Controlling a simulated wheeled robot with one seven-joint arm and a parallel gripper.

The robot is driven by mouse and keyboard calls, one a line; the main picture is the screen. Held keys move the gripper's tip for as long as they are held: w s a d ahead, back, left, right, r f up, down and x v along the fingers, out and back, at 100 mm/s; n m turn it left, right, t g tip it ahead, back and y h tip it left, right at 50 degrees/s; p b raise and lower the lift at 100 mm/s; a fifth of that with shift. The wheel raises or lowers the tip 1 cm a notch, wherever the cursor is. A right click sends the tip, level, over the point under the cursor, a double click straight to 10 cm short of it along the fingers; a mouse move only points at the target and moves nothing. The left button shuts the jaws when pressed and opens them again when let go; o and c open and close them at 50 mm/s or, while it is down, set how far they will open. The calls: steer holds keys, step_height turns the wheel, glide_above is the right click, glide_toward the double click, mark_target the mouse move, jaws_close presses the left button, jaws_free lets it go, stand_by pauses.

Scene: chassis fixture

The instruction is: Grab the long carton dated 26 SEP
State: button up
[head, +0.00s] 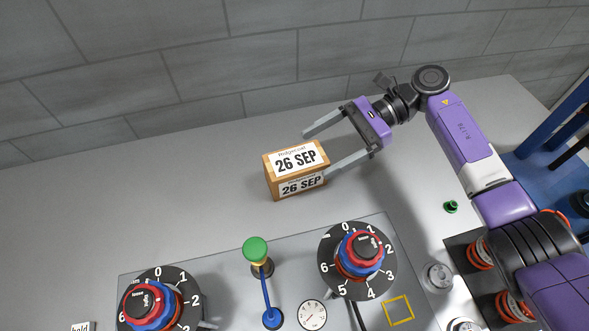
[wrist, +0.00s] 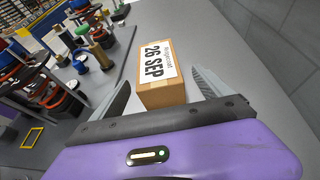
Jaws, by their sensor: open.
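The long carton dated 26 SEP (head: 270,176) is an orange-brown box with white labels on its top and front. It sits on the grey table near the middle of the head view. My gripper (head: 316,154) is open at its right, with one finger toward the back and one toward the front. In the wrist view the carton (wrist: 163,96) lies ahead, between the two open fingers (wrist: 160,95). I cannot tell whether a finger touches it.
A grey panel (head: 215,303) in front carries two numbered dials (head: 361,250) (head: 153,300), a green-topped lever (head: 256,250) and a gauge (head: 312,314). A small green piece (head: 450,207) lies at right. A block wall (head: 200,70) stands behind. The table left of the carton is clear.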

mark_target(296, 165)
steer(key=p+x, duration=0.3)
steer(key=x, duration=0.3)
steer(key=shift+s+a, duration=0.2)
steer(key=shift+a, duration=0.05)
steer(key=shift+a+f, duration=0.15)
jaws_close()
